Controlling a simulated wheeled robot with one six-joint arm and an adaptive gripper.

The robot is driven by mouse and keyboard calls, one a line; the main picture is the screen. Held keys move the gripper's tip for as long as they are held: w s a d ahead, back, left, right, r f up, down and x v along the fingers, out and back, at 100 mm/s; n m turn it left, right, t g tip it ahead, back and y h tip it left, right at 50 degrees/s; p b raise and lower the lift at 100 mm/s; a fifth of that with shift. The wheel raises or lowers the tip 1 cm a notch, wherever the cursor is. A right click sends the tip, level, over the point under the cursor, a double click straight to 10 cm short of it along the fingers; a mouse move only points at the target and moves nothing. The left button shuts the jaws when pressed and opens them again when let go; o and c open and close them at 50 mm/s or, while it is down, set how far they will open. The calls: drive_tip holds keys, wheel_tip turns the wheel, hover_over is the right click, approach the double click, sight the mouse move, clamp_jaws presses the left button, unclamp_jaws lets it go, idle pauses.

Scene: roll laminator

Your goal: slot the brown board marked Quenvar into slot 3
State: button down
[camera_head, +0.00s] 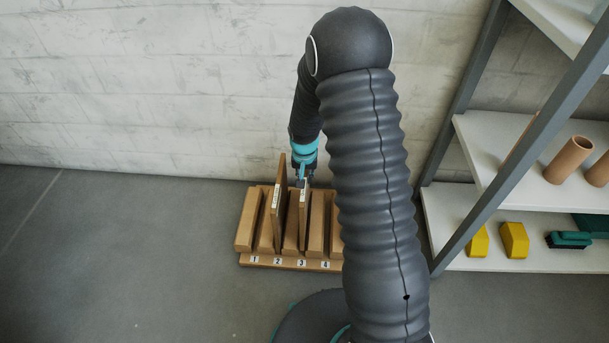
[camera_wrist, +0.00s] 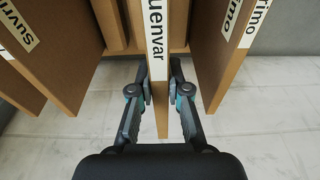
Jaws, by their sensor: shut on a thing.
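The brown board marked "uenvar", its first letter cut off, (camera_wrist: 155,40) stands edge-on between my gripper's fingers (camera_wrist: 160,88) in the wrist view. My gripper is shut on it. In the head view my gripper (camera_head: 305,178) is at the top of a board (camera_head: 303,212) that lines up with label 3 of the wooden rack (camera_head: 290,263). How deep it sits in slot 3 is unclear. A taller-looking board (camera_head: 279,205) stands in line with label 2. My arm hides the rack's right end.
A shelf (camera_head: 545,258) with yellow blocks (camera_head: 514,240) and brown cylinders (camera_head: 568,160) stands right. Floor left of the rack is clear.

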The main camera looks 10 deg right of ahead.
drive_tip(key=shift+f+b, duration=1)
drive_tip(key=shift+f, duration=0.4)
drive_tip(key=c, duration=1.1)
unclamp_jaws()
drive_tip(key=shift+o, duration=0.2)
drive_tip(key=r, duration=0.4)
drive_tip(key=s+r, duration=0.1)
drive_tip(key=r, duration=0.6)
drive_tip(key=shift+s+a+r, duration=0.3)
drive_tip(key=shift+r, duration=0.1)
